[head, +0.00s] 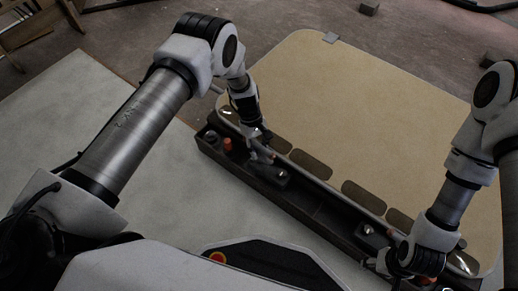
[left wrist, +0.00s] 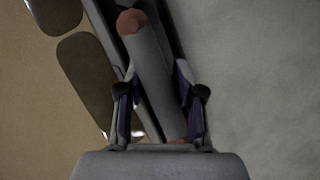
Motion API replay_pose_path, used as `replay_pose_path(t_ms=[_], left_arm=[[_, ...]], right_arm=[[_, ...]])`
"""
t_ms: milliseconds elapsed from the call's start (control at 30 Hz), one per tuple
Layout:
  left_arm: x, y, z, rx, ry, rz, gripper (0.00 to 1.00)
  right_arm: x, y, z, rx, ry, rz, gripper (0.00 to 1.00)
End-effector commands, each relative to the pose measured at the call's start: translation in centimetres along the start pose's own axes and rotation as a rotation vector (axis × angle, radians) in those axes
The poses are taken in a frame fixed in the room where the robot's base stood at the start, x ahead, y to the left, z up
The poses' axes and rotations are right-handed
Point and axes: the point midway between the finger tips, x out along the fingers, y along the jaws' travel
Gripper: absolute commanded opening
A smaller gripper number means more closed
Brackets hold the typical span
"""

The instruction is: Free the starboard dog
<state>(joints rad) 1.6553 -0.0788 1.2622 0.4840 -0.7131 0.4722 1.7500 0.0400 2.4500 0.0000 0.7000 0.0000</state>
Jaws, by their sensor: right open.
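A grey lever with a reddish-brown tip (left wrist: 150,70), seemingly one of the dogs, runs between the fingers of my left gripper (left wrist: 157,115) in the left wrist view. Whether both fingers press on it is unclear. In the head view my left gripper (head: 262,138) is low over the left part of a long dark rail (head: 318,208), beside a grey lever (head: 260,153). My right gripper (head: 395,264) is open low at the right end of the rail, partly cut by the frame edge. What lies under it is mostly hidden.
A large tan panel (head: 350,110) with rounded corners lies behind the rail, with several dark oval patches (head: 310,163) along its near edge. An orange piece (head: 228,144) stands at the rail's left end. A pale surface (head: 60,130) at left is clear.

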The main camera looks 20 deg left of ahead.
Motion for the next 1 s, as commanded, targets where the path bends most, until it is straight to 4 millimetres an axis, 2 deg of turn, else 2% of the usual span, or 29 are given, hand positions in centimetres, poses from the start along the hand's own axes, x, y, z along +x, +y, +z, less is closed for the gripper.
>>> replay_pose_path(t_ms=[33,67,367,467,567,900,1000], left_arm=[[-0.6,0.6,-0.4,0.006,0.017,0.015,0.5],[-0.6,0.6,-0.4,0.005,0.016,0.015,0.55],[-0.3,0.3,-0.2,0.002,0.008,0.008,0.55],[-0.8,0.3,-0.2,0.001,0.008,0.008,0.55],[-2.2,0.3,-0.2,0.001,0.008,0.008,0.55],[-10.4,0.3,-0.2,0.002,0.011,0.011,0.55],[-11.8,0.4,-0.2,0.003,0.01,0.01,0.55]], right_arm=[[0.0,0.0,0.0,0.0,0.0,0.0,0.59],[0.0,0.0,0.0,0.0,0.0,0.0,0.59],[0.0,0.0,0.0,0.0,0.0,0.0,0.59],[0.0,0.0,0.0,0.0,0.0,0.0,0.59],[0.0,0.0,0.0,0.0,0.0,0.0,0.59],[0.0,0.0,0.0,0.0,0.0,0.0,0.59],[0.0,0.0,0.0,0.0,0.0,0.0,0.59]])
